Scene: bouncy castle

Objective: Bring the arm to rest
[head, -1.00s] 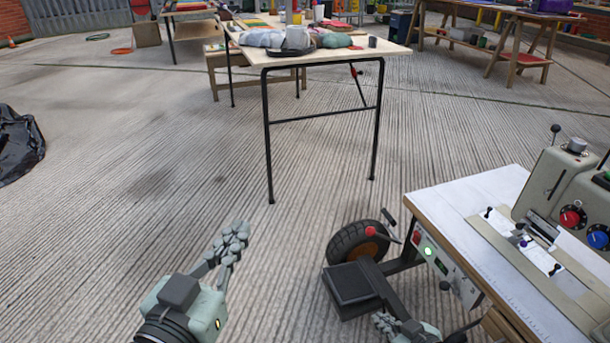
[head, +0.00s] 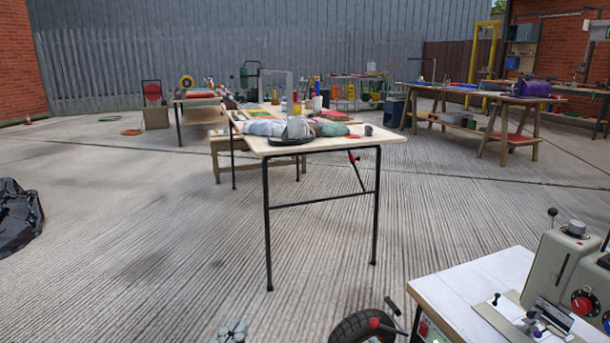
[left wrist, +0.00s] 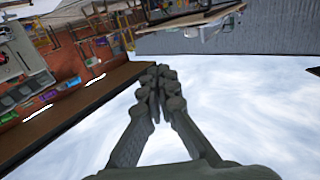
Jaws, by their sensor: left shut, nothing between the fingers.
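My left gripper (head: 232,332) shows only its fingertips at the bottom edge of the head view, over bare concrete floor. In the left wrist view its grey fingers (left wrist: 160,90) meet at the tips. It is shut and empty, pointing up with sky behind it. The rest of the left arm is out of the head view. My right gripper is not visible now.
A sewing machine (head: 565,265) on a white-topped table (head: 470,285) stands at the lower right, beside a black wheel (head: 365,328). A wooden table (head: 345,145) with fabric bundles is ahead. A black bag (head: 18,215) lies left. Floor between is clear.

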